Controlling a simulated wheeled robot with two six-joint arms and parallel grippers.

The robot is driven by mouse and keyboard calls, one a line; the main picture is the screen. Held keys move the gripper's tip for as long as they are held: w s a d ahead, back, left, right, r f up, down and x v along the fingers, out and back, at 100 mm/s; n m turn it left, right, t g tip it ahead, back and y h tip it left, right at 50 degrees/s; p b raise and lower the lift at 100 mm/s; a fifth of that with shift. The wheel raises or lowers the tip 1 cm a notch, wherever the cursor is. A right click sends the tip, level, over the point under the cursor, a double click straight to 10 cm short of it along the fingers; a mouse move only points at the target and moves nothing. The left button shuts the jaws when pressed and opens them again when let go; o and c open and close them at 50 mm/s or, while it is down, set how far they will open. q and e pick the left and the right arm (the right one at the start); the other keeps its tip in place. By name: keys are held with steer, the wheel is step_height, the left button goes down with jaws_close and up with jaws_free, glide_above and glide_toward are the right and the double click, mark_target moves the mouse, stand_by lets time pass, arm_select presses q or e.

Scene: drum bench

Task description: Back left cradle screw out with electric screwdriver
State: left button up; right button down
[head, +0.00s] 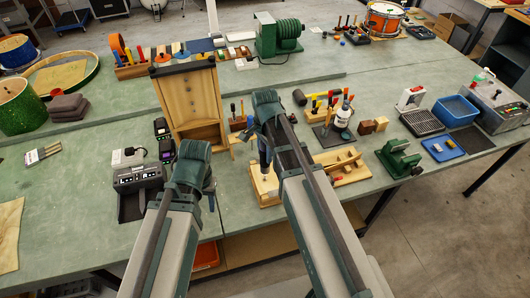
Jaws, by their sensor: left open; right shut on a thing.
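My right gripper (262,137) is shut on the electric screwdriver (265,155), a dark, upright tool partly hidden by my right arm. The screwdriver points down over a pale wooden block (261,189) near the bench's front edge, which looks like the cradle. Whether its tip touches a screw is too small to tell. The back left screw cannot be made out. My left gripper (210,194) is open and empty, to the left of the block and apart from it.
A black charger-like device (138,178) stands left of my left gripper. An upright wooden frame (190,100) stands behind. A wooden tray (350,178) with a tool lies right of my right arm, then a green vise-like fixture (399,158). The bench front left is mostly clear.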

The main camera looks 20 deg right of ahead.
mark_target(265, 146)
steer(key=shift+r, duration=0.15)
steer(key=shift+r+p, duration=1.45)
steer(key=shift+p, duration=0.2)
